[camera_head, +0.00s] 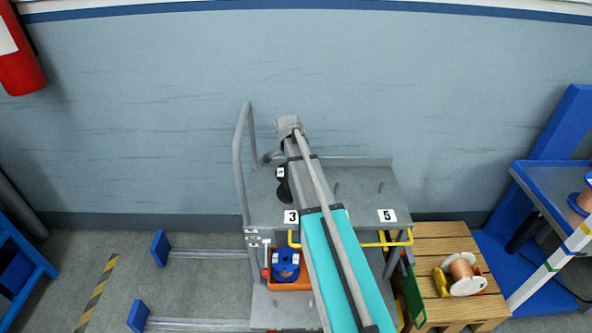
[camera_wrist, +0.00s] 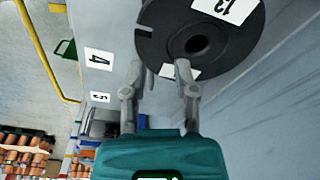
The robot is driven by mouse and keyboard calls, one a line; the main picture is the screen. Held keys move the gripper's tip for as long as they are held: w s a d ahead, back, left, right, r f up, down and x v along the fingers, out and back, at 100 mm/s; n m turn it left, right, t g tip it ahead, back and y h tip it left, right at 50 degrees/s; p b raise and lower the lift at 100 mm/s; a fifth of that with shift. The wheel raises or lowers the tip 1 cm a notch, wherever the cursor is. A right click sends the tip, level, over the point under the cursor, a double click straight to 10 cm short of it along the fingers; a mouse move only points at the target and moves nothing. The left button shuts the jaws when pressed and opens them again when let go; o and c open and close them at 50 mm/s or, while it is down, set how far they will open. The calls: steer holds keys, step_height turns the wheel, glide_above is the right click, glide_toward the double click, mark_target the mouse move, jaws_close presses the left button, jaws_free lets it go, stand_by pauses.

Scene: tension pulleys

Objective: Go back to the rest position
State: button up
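My gripper (camera_wrist: 161,68) shows in the wrist view with its two grey fingers apart and nothing between them. A black slotted disc (camera_wrist: 160,45) with a white number label and a central hole lies just beyond the fingertips. The right fingertip overlaps its edge in the picture; I cannot tell whether they touch. In the head view my arm reaches over a grey cart (camera_head: 357,190), and the gripper's fingers are hidden. A small black object (camera_head: 283,190) on the cart shows beside my arm.
The cart carries number labels and has an upright handle (camera_head: 240,160) at its left and a yellow rail (camera_head: 400,238) in front. An orange bin with a blue item (camera_head: 286,264) sits below. A wooden crate (camera_head: 440,240) bears a copper spool (camera_head: 463,273). The wall stands behind.

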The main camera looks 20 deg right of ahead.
stand_by(0.3)
steer(key=s+a+n+y, duration=0.1)
steer(key=s+a+n, duration=0.8)
steer(key=s, duration=0.2)
steer(key=s+a+n+y, duration=0.1)
steer(key=s+a+n, duration=0.75)
steer(key=s, duration=0.25)
step_height(320, 180, up, 16)
steer(key=p, duration=1.6)
steer(key=shift+w+d+n, duration=0.1)
steer(key=shift+n, duration=0.15)
steer(key=shift+o, duration=1.2)
